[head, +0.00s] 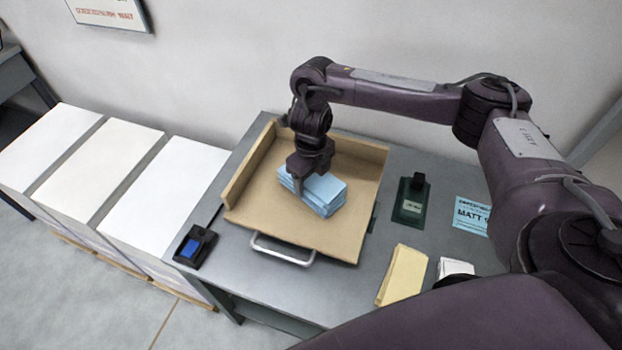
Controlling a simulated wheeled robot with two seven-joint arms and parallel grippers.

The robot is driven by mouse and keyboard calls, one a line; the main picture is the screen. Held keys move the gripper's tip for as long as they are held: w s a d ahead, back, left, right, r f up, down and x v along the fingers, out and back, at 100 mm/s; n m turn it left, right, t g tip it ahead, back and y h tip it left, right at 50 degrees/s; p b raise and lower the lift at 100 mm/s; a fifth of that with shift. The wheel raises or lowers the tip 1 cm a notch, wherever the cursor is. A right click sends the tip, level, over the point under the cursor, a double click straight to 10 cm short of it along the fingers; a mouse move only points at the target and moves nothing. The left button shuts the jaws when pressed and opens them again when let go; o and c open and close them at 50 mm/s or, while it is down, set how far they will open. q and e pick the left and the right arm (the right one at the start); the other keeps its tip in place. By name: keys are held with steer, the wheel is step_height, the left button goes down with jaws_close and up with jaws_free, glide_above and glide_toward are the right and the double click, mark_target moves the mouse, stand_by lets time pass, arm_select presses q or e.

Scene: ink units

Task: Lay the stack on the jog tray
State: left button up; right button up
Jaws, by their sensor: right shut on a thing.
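A stack of light blue paper (323,196) is over the tan jog tray (260,222), near the middle of its floor. My right gripper (308,182) is at the stack's left end, pointing down and shut on it. The gripper body hides part of that end. I cannot tell whether the stack's underside touches the tray floor. The tray has raised walls at its left and back and a metal handle (283,258) at its front. My left gripper is not in view.
The grey table (300,297) also holds a dark green device (411,200), a yellow paper pad (403,275), a white pack (455,267), a blue printed sheet (472,215) and a black box with a blue pad (194,247). Tall white paper stacks (180,180) stand at the left.

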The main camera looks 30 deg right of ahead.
mark_target(311, 178)
steer(key=shift+f, duration=0.1)
steer(key=o, duration=1.3)
steer(key=shift+c, duration=0.2)
steer(key=shift+r, duration=0.35)
step_height(311, 178, up, 12)
steer(key=p, duration=0.2)
steer(key=shift+f, duration=0.2)
